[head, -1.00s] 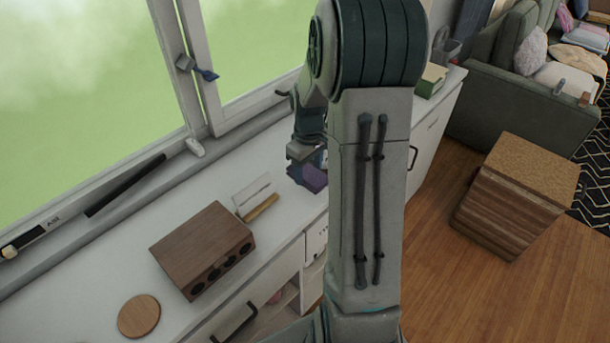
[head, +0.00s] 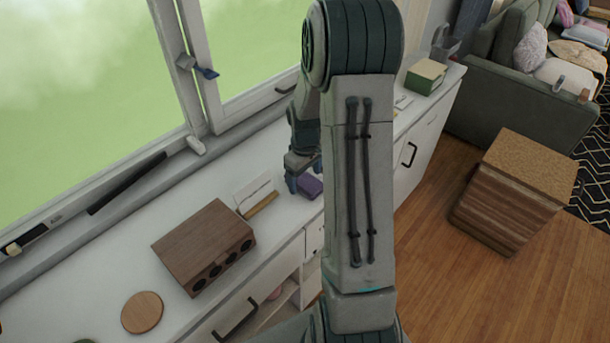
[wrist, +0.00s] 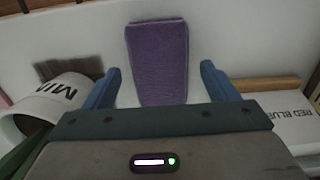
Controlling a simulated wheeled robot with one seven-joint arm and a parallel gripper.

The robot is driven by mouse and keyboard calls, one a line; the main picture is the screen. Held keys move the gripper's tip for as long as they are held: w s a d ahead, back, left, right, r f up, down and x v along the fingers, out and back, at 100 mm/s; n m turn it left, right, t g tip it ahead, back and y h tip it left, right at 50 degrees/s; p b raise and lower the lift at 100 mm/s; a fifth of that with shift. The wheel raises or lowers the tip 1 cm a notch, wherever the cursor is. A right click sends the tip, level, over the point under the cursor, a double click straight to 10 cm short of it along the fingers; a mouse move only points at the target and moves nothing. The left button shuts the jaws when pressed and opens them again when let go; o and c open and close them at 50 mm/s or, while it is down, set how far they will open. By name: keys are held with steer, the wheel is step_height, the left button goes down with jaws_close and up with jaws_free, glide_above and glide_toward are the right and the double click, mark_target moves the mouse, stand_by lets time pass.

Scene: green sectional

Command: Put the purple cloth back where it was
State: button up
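The purple cloth (head: 310,187) is a small folded pad on the white counter (head: 205,188), below the window. In the wrist view the cloth (wrist: 158,60) lies flat, ahead of and between my blue fingers. My gripper (wrist: 160,68) is open, with a gap between each finger and the cloth. In the head view my gripper (head: 302,172) is just above and beside the cloth, and my arm hides part of the counter there.
A white cup (wrist: 55,105) lies close by the left finger. A "RED BLUE" book or box (wrist: 292,122) with a wooden piece is near the right finger. A brown wooden box (head: 205,247) and a round wooden disc (head: 142,312) stand nearer on the counter.

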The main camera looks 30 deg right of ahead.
mark_target(305, 180)
step_height(305, 180, up, 12)
steer(key=b, duration=0.1)
steer(key=s+a+r+m+t, duration=0.1)
steer(key=s+a+r+m, duration=0.1)
steer(key=s+a, duration=0.5)
steer(key=s+a+r+m+t, duration=0.2)
steer(key=s+a+r, duration=0.3)
steer(key=s, duration=0.7)
steer(key=shift+a+t, duration=0.3)
steer(key=shift+a, duration=0.65)
steer(key=shift+r, duration=0.1)
